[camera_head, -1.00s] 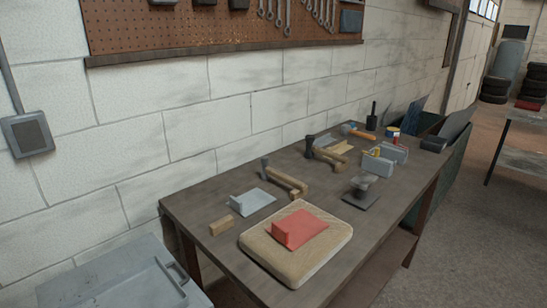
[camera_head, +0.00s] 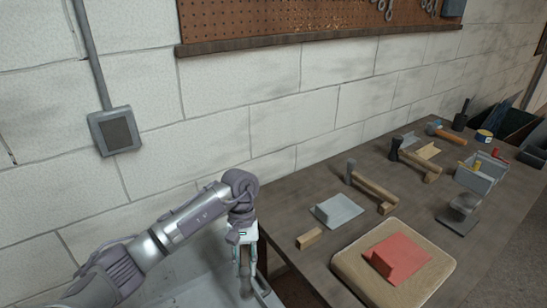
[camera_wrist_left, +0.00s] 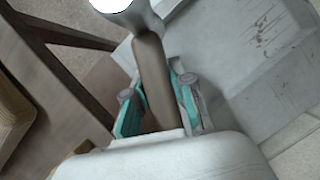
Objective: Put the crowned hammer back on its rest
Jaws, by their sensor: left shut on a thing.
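My left gripper (camera_head: 243,268) is low over the grey cabinet, left of the bench. In the left wrist view its teal-padded fingers (camera_wrist_left: 157,103) are shut on the brown handle of a hammer (camera_wrist_left: 154,75). The hammer's bright, rounded metal head (camera_wrist_left: 125,6) shows at the top edge of that view. In the head view the hammer is mostly hidden by the gripper. On the bench lie a hammer with a wooden handle (camera_head: 374,188), a dark-headed hammer (camera_head: 415,160) and an orange-handled hammer (camera_head: 446,133). I cannot tell which support is the crowned hammer's rest. My right gripper is not in view.
A grey plate with a raised block (camera_head: 338,211) and a small wooden block (camera_head: 309,238) lie on the bench (camera_head: 300,257). A red angled piece (camera_head: 397,258) sits on a beige pad (camera_head: 350,275). A grey open box (camera_head: 480,172) stands farther back.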

